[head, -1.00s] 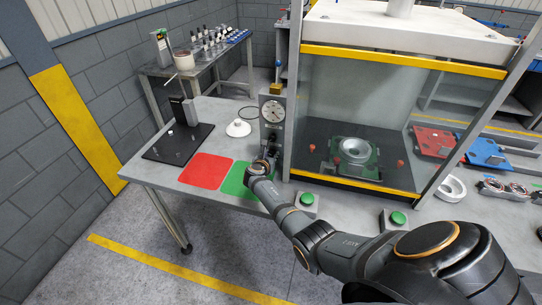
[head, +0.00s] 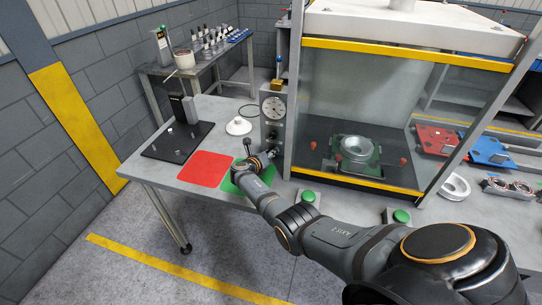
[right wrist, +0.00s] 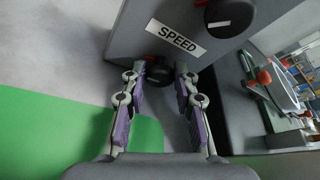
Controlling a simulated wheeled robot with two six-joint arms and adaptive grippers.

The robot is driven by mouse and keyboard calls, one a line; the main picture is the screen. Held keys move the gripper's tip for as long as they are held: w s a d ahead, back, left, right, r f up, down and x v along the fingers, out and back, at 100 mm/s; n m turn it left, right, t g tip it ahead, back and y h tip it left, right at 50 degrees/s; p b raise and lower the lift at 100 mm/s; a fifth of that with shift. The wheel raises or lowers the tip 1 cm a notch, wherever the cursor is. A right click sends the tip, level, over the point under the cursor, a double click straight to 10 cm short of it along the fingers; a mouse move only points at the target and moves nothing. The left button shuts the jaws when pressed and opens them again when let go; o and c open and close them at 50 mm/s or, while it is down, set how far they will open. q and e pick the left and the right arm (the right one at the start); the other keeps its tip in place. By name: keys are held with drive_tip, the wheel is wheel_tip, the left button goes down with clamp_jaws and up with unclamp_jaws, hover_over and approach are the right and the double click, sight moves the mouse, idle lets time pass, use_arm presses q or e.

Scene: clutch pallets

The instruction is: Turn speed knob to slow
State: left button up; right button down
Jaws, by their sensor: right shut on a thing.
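One black knob with a white mark (right wrist: 231,20) is at the upper right of the label. A second, smaller black knob (right wrist: 158,73) is just below the label, between my right fingertips. My right gripper (head: 268,156) is at the lower front of the box, shut on this smaller knob; the fingers partly hide it. My left gripper is not in view.
A red mat (head: 206,169) and a green mat (head: 250,180) lie on the bench near the gripper. A white cone-shaped piece (head: 239,126) sits left of the box. Green buttons (head: 308,196) are along the front edge. The glass-sided press (head: 355,115) stands close at the right.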

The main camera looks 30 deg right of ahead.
drive_tip(key=n+h+b, duration=0.1)
drive_tip(key=n+b, duration=0.1)
drive_tip(key=f+n+g+h+b, duration=0.1)
drive_tip(key=b, duration=0.1)
drive_tip(key=shift+w+a+n+b, duration=0.1)
drive_tip(key=shift+w+n+b, duration=0.05)
drive_tip(key=shift+n+b, duration=0.25)
drive_tip(key=shift+r+n+h+b, duration=0.15)
drive_tip(key=shift+n+h+b, duration=0.35)
drive_tip(key=shift+n+b, duration=0.7)
drive_tip(key=c, duration=1)
unclamp_jaws()
drive_tip(key=shift+c, duration=0.2)
drive_tip(key=shift+r, duration=0.1)
